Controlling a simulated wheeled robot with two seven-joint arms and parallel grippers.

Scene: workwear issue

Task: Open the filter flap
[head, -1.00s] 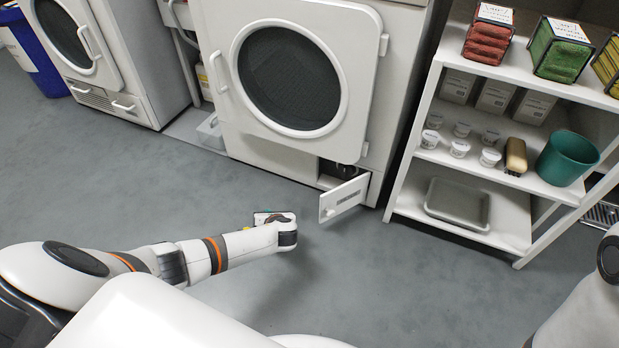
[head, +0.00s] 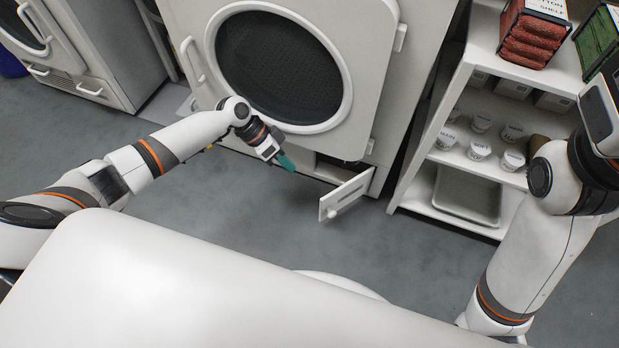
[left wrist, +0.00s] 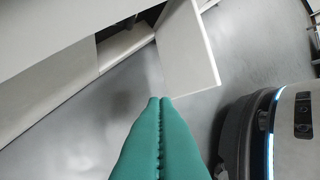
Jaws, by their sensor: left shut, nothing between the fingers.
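The white filter flap (head: 346,194) at the lower right of the dryer stands swung well out from the front, with its small handle on the face. The dark filter opening (head: 335,166) behind it is exposed. My left gripper (head: 287,162) is shut and empty, its teal fingers left of the flap and in front of the dryer, apart from the flap. In the left wrist view the shut fingertips (left wrist: 160,100) point towards the flap (left wrist: 188,48), which stands out beside the opening (left wrist: 115,28). My right arm shows at the right, but its fingers do not.
The dryer (head: 375,70) has a round dark door above the flap. A white shelf unit (head: 425,180) with tubs, a grey tray (head: 467,195) and red cloths (head: 530,38) stands to the right. Another machine (head: 105,50) is at the far left. The floor before the flap is clear.

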